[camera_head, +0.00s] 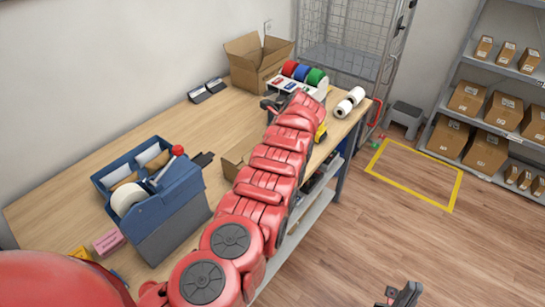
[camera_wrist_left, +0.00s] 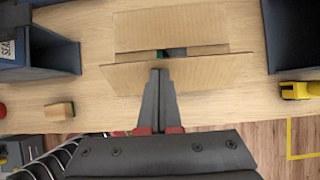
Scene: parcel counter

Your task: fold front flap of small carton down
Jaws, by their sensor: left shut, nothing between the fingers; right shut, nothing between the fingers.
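The small carton (camera_wrist_left: 130,42) lies on the table in the left wrist view. Its far flap (camera_wrist_left: 170,22) and front flap (camera_wrist_left: 205,76) are spread, with a narrow gap between showing dark and green contents. My left gripper (camera_wrist_left: 158,72) is shut and empty, its tips over the middle of the front flap; I cannot tell if they touch it. In the head view my red arm hides most of the carton, and a brown cardboard piece (camera_head: 232,166) shows beside it. My right gripper (camera_head: 405,294) is shut and empty over the floor at the bottom.
A wooden-handled stamp (camera_wrist_left: 60,110) and a yellow tool (camera_wrist_left: 300,90) lie nearby. In the head view a blue dispenser (camera_head: 165,225) and a larger open carton (camera_head: 255,62) stand on the table.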

